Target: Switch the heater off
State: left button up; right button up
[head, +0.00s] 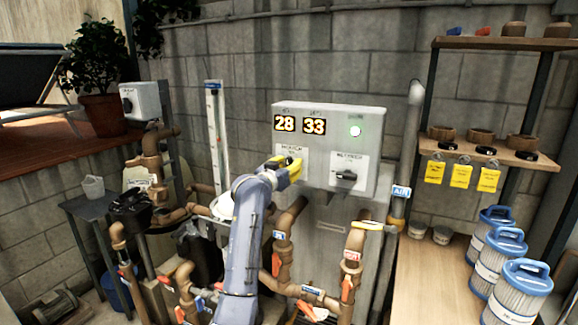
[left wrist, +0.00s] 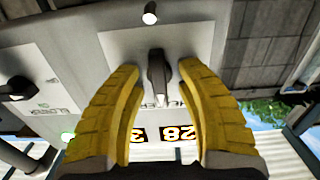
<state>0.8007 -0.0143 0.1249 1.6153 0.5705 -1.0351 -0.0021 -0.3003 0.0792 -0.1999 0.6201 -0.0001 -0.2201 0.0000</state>
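A grey control box (head: 325,115) on the block wall carries two number displays, 28 and 33, and a lit green lamp (head: 355,131). Two dark rotary switches sit on white plates below. My left gripper (head: 287,166), with yellow fingers, is in front of the left switch and mostly hides it in the head view. In the left wrist view the gripper (left wrist: 158,68) is open, its fingertips on either side of that black switch knob (left wrist: 157,78), with gaps on both sides. The right switch (head: 346,176) is clear of the gripper.
Brown pipes (head: 287,238) with red-handled valves stand below the box. A grey vertical pipe (head: 408,140) runs to its right. Blue-topped filter cartridges (head: 515,290) stand on a wooden bench (head: 430,280) at right, under shelves with yellow tags.

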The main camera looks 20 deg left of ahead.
pick_arm(q)
jog(key=shift+c, duration=0.4)
grip_shut()
jog(key=shift+n, duration=0.3)
jog(key=n, duration=0.3)
jog(key=shift+a+n, duration=0.1)
jog(key=shift+n, duration=0.2)
jog(key=n, duration=0.4)
jog(key=shift+a+n, duration=0.1)
jog(key=shift+n, duration=0.2)
jog(key=n, duration=0.4)
jog(key=shift+f+n, duration=0.1)
jog(key=shift+n, duration=0.2)
jog(key=shift+a+f+n, duration=0.1)
jog(key=shift+n, duration=2.1)
